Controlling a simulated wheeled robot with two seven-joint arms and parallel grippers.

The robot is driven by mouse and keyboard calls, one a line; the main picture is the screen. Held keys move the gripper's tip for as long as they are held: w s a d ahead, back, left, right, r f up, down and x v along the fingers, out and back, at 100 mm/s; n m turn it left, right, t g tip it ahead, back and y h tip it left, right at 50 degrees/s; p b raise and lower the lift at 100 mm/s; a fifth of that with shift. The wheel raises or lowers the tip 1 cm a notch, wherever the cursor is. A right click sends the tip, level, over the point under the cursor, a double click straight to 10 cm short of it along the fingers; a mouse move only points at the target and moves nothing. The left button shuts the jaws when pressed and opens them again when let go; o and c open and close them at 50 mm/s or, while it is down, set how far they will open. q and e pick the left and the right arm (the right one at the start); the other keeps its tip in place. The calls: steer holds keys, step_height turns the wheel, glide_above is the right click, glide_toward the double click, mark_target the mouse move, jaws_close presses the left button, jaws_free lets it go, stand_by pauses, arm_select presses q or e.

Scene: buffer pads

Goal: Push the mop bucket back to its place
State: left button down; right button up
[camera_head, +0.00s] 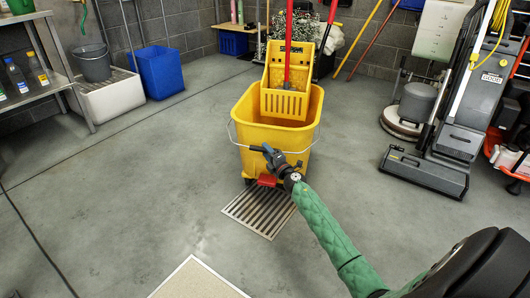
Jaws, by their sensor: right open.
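The yellow mop bucket (278,135) stands upright on the floor in the middle of the view, with a yellow wringer (286,103) on its back part. A red mop handle (288,45) rises from the wringer. A thin wire handle hangs across the bucket's front, and a red part shows low on that side. My right gripper (268,153) is open at the front of the bucket, close to the wire handle; I cannot tell whether it touches. My green-sleeved right arm hides part of the bucket's lower right. My left gripper is not in view.
A metal floor grate (258,209) lies just before the bucket. A pale mat (198,282) lies nearer. Floor machines (440,150) stand at right. A steel shelf (45,75), white basin (110,95) and blue bin (160,72) stand at left. Open floor lies left of the bucket.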

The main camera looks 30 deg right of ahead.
steer(key=shift+w+r, duration=0.15)
steer(key=shift+w, duration=0.75)
jaws_close()
